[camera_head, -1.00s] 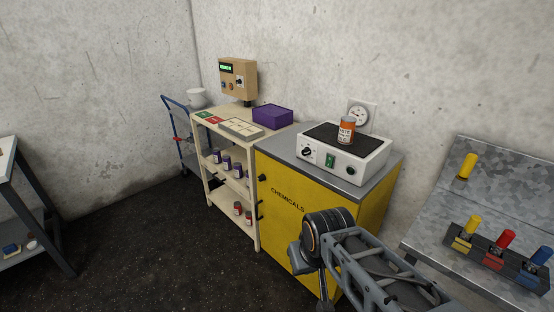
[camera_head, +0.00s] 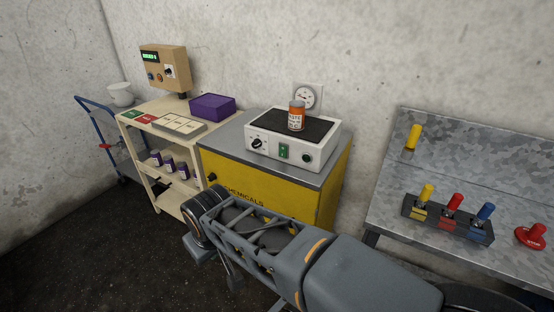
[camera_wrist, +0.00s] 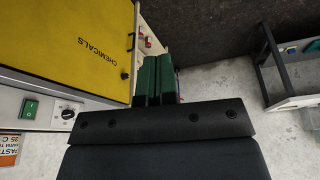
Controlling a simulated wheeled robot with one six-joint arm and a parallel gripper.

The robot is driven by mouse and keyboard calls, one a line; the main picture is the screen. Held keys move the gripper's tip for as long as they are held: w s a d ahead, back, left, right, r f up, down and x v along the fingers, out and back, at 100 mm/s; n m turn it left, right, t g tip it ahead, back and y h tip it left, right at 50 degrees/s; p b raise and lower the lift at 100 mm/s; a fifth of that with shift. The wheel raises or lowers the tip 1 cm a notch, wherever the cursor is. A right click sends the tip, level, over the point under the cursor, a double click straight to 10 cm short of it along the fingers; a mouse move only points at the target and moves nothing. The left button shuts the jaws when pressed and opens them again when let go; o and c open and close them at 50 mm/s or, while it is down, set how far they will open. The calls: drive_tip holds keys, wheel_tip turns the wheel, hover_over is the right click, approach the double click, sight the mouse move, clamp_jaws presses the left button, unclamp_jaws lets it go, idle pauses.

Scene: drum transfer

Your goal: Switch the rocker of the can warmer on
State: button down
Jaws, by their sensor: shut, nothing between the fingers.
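The can warmer (camera_head: 262,148) is a white box with a black top, standing on the yellow cabinet. Its green rocker (camera_head: 284,152) is on the front panel between a black knob (camera_head: 257,143) and a dark green round part. Which way the rocker is tipped I cannot tell. An orange can (camera_head: 297,117) stands on the warmer's top. In the wrist view the rocker (camera_wrist: 30,109) is at the left edge, beside the knob. My gripper (camera_wrist: 157,68) is shut and empty, beside the cabinet front and apart from the rocker. In the head view I cannot make out its fingers.
The yellow chemicals cabinet (camera_head: 265,203) has a grey top. A cream shelf cart (camera_head: 150,125) with a purple box (camera_head: 212,106) stands left of it. A metal bench (camera_head: 385,205) with coloured levers stands to the right. Dark floor is free at lower left.

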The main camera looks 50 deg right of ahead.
sight(282, 156)
drive_tip(key=w+d+n+h+b, duration=0.1)
drive_tip(key=w+d+h+b, duration=0.2)
drive_tip(key=d, duration=0.5)
drive_tip(key=w+d+f+n+h+b, duration=0.1)
drive_tip(key=w+d+h+b, duration=0.3)
drive_tip(key=d, duration=0.5)
drive_tip(key=w+d+f+h+b, duration=0.1)
drive_tip(key=w+d+h+b, duration=0.2)
drive_tip(key=w+d+h, duration=0.3)
drive_tip(key=shift+w+d+n+h+b, duration=0.2)
drive_tip(key=shift+d+n+h+b, duration=0.2)
drive_tip(key=shift+d+h, duration=0.95)
drive_tip(key=p+x, duration=0.1)
drive_tip(key=x, duration=1.2)
drive_tip(key=shift+w+d+p, duration=0.25)
drive_tip(key=shift+d+p, duration=0.05)
drive_tip(key=shift+d, duration=0.05)
drive_tip(key=shift+f, duration=0.15)
